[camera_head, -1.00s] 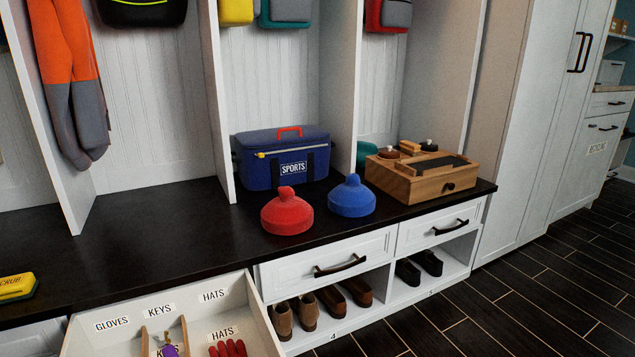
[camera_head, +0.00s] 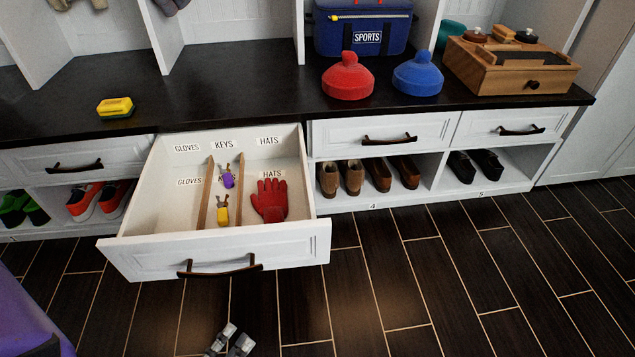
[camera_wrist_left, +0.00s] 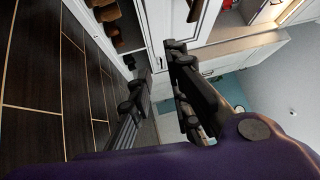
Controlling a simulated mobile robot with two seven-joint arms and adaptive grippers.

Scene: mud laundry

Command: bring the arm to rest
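My left gripper (camera_head: 231,341) shows at the bottom edge of the head view, over the dark floor and in front of the pulled-out drawer. In the left wrist view, its two dark fingers (camera_wrist_left: 157,72) stand apart with nothing between them. Part of my purple arm shows at the lower left of the head view. My right gripper is in neither view. The open drawer (camera_head: 135,250) has wooden dividers, with a red glove (camera_head: 269,200) in the hats section and keys with purple (camera_head: 228,181) and yellow (camera_head: 222,215) tags in the middle.
A red hat (camera_head: 347,79), a blue hat (camera_head: 418,77), a blue sports bag (camera_head: 365,20), a wooden box (camera_head: 510,75) and a yellow scrub sponge (camera_head: 116,107) sit on the black bench (camera_head: 240,92). Shoes fill cubbies below. The floor (camera_head: 430,270) at right is clear.

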